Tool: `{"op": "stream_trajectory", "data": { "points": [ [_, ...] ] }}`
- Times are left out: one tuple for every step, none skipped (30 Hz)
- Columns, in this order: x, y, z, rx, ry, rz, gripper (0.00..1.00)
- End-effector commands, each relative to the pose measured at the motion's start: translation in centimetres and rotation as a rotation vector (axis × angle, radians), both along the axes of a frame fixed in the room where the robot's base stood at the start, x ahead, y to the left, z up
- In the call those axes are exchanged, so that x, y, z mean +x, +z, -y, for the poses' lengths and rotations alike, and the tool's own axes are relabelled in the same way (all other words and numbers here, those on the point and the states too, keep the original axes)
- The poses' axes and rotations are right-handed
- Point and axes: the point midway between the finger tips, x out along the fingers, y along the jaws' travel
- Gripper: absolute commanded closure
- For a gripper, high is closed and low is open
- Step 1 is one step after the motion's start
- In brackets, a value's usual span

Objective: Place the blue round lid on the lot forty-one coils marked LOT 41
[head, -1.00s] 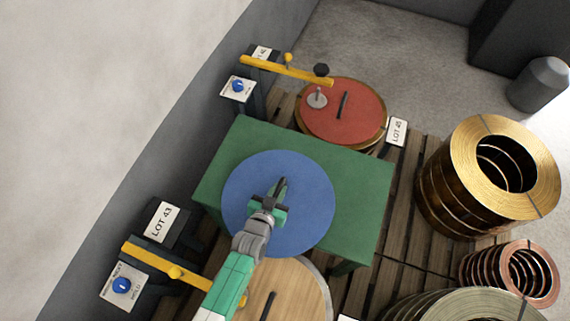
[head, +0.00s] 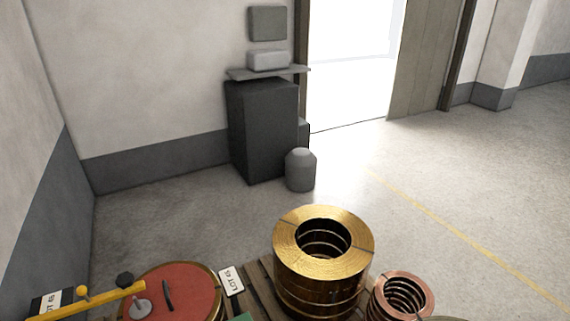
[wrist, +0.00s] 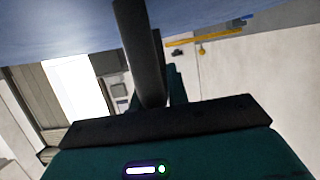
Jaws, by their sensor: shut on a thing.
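The blue round lid (wrist: 55,28) fills the top of the wrist view as a blurred, dim blue surface, seen very close. My gripper (wrist: 152,92) is shut on the lid, with a dark bar reaching up to its surface; the exact grip is hard to make out. My gripper and the lid are outside the head view. No label reading LOT 41 can be seen, and coils with that mark cannot be picked out.
In the head view a red lid (head: 192,300) lies by the LOT 45 sign (head: 231,282). A yellow arm (head: 95,298) reaches over it. A brass coil stack (head: 285,262) and copper coils (head: 421,302) stand right.

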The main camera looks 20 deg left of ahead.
Motion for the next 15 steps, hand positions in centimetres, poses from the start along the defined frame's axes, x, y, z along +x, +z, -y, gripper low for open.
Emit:
{"op": "stream_trajectory", "data": {
  "points": [
    [1.1, 0.7, 0.4, 0.003, -0.020, 0.006, 1.00],
    [1.7, 1.0, 0.7, 0.002, -0.034, 0.006, 1.00],
    [2.8, 1.6, 1.3, 0.001, -0.059, 0.008, 1.00],
    [3.5, 2.0, 1.9, -0.002, -0.077, 0.008, 1.00],
    [4.3, 2.5, 2.3, -0.002, -0.096, 0.009, 1.00],
    [5.6, 3.2, 3.2, -0.004, -0.127, 0.010, 1.00],
    [6.5, 3.8, 4.0, -0.006, -0.151, 0.011, 1.00],
    [7.6, 4.5, 4.8, -0.008, -0.178, 0.013, 1.00],
    [9.0, 5.5, 6.1, -0.009, -0.216, 0.013, 1.00],
    [10.1, 6.3, 7.1, -0.010, -0.246, 0.014, 1.00],
    [11.2, 7.2, 8.3, -0.012, -0.279, 0.014, 1.00],
    [12.7, 8.4, 9.9, -0.012, -0.324, 0.015, 1.00],
    [13.7, 9.4, 11.3, -0.013, -0.359, 0.014, 1.00],
    [14.7, 10.4, 12.7, -0.012, -0.395, 0.014, 1.00],
    [15.9, 11.7, 14.6, -0.012, -0.442, 0.014, 1.00]
  ]
}}
